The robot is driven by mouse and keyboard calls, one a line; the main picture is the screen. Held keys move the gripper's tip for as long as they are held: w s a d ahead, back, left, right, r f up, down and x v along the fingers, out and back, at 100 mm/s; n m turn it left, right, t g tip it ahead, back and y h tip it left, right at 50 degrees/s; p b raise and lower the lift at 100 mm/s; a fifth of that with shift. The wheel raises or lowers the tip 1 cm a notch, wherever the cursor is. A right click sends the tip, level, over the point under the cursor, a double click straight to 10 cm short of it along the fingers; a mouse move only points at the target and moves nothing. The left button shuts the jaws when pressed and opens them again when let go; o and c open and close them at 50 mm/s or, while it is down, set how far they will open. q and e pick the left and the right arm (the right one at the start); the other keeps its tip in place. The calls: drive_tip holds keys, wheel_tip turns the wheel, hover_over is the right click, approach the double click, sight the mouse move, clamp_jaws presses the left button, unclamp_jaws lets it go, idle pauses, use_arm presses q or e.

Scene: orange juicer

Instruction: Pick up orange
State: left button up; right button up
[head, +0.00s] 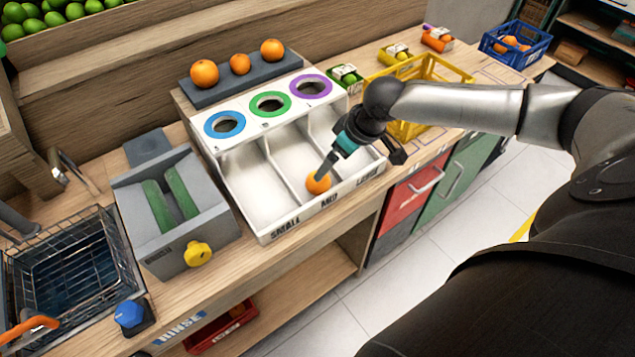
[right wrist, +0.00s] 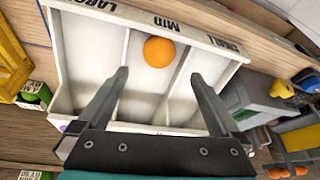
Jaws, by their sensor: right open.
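An orange (head: 318,183) lies in the middle compartment of the white sorting tray (head: 264,226), close to the front wall marked MID. My right gripper (head: 324,172) reaches down over that compartment, its tips close to the orange. In the right wrist view the orange (right wrist: 159,52) lies just beyond the two spread fingertips (right wrist: 160,76), centred between them, with nothing held. Contact cannot be told. Three more oranges (head: 204,73) sit in a row on the grey block (head: 243,83) behind the tray. My left gripper is not in view.
Low dividers separate the tray's compartments, and blue, green and purple rings (head: 270,104) stand behind them. A grey press-like device (head: 165,215) and a wire basket (head: 70,265) are at left. A yellow crate (head: 445,72) stands right of the tray.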

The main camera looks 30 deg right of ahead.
sight(316, 189)
drive_tip(key=b+x, duration=0.1)
drive_tip(key=x, duration=0.9)
drive_tip(key=shift+f, duration=0.4)
drive_tip(key=shift+c, duration=0.2)
drive_tip(key=c, duration=1.4)
drive_tip(key=shift+c, duration=0.2)
drive_tip(key=shift+r, duration=0.15)
